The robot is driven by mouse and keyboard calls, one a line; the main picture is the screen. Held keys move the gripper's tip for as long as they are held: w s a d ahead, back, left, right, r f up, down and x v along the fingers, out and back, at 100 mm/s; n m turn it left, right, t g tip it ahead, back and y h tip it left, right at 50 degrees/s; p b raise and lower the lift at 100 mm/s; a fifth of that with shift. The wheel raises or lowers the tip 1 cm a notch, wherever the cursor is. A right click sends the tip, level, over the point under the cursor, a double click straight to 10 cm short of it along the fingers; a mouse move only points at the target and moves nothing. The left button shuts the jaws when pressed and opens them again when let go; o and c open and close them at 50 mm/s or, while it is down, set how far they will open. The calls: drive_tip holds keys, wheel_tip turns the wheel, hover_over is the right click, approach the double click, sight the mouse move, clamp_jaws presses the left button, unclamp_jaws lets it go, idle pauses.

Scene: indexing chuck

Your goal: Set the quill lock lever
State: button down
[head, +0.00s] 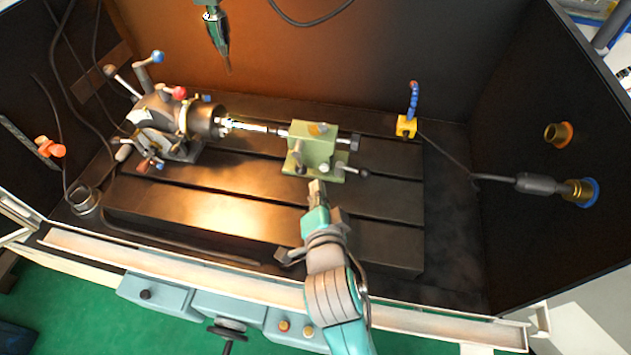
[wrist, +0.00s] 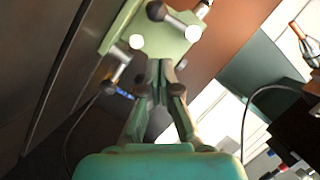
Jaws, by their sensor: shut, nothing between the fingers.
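The green tailstock (head: 313,150) stands on the dark slotted table, and its green face (wrist: 165,30) fills the top of the wrist view. A short lever with a dark ball end (head: 363,173) sticks out at its lower right; I cannot tell for certain which lever is the quill lock. In the wrist view one lever with a dark ball (wrist: 155,10) lies across the top, and another lever (wrist: 120,66) sits left of my fingers. My gripper (head: 317,188) is shut and empty, just in front of the tailstock. It also shows in the wrist view (wrist: 160,68). I cannot tell whether it touches the tailstock.
An indexing chuck (head: 205,119) with several ball-ended levers stands at the left, with a shaft between it and the tailstock. A green-bodied tool (head: 218,38) hangs above. A yellow block with a blue hose (head: 406,125) stands to the right. The table front left is clear.

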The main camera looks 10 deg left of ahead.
sight(303, 171)
drive_tip(key=d+v, duration=0.1)
drive_tip(key=v, duration=0.5)
drive_tip(key=x, duration=1)
drive_tip(key=shift+w+a+r, duration=0.1)
drive_tip(key=shift+w+r, duration=0.15)
drive_tip(key=shift+w+a+f, duration=0.3)
drive_tip(key=shift+a+f, duration=0.2)
drive_tip(key=shift+a, duration=0.05)
drive_tip(key=shift+w+a+f, duration=0.3)
drive_tip(key=shift+a+f, duration=0.2)
drive_tip(key=shift+a, duration=0.05)
drive_tip(key=shift+w+a+f, duration=0.15)
drive_tip(key=shift+a+f, duration=0.05)
drive_tip(key=shift+a, duration=0.1)
drive_tip(key=shift+w+a+f, duration=0.1)
drive_tip(key=shift+a+f, duration=0.35)
drive_tip(key=shift+a, duration=0.1)
